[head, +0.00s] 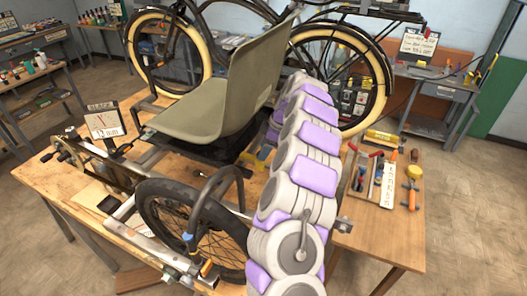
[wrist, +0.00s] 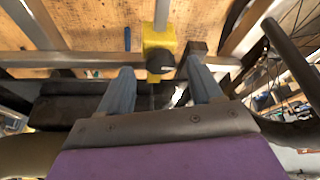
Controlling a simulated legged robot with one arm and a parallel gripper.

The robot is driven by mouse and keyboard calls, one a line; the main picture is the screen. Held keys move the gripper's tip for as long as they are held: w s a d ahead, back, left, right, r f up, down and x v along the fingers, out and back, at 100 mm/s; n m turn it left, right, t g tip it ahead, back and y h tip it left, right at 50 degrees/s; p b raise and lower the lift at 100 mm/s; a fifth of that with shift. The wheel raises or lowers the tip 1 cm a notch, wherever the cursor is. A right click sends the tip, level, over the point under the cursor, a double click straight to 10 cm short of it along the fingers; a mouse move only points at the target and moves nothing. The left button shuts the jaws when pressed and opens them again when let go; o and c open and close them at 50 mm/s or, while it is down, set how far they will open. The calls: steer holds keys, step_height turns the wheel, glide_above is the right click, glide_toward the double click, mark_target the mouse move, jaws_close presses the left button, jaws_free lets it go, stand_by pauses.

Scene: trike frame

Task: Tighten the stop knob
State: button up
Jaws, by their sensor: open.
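A round black stop knob (wrist: 160,63) sits on a yellow block (wrist: 158,40) around a grey metal tube in the wrist view. My gripper (wrist: 160,73) is open, with one grey finger to the left of the knob and one to the right. The knob shows in the gap between the fingertips, and neither finger visibly grips it. I cannot tell how deep the fingers reach around it. In the head view the gripper is hidden behind my arm. A yellow patch (head: 264,153) beside the arm may be the block.
The trike frame lies on a wooden workbench (head: 405,250), with a grey-green seat (head: 210,105) and a spoked wheel (head: 190,235). Metal frame tubes (wrist: 75,58) run close to the fingers. A tool tray (head: 372,180) sits at the right. A bicycle stands behind.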

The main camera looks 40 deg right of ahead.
steer(key=shift+x, duration=0.75)
steer(key=shift+d, duration=0.15)
steer(key=shift+c, duration=0.2)
steer(key=c, duration=1)
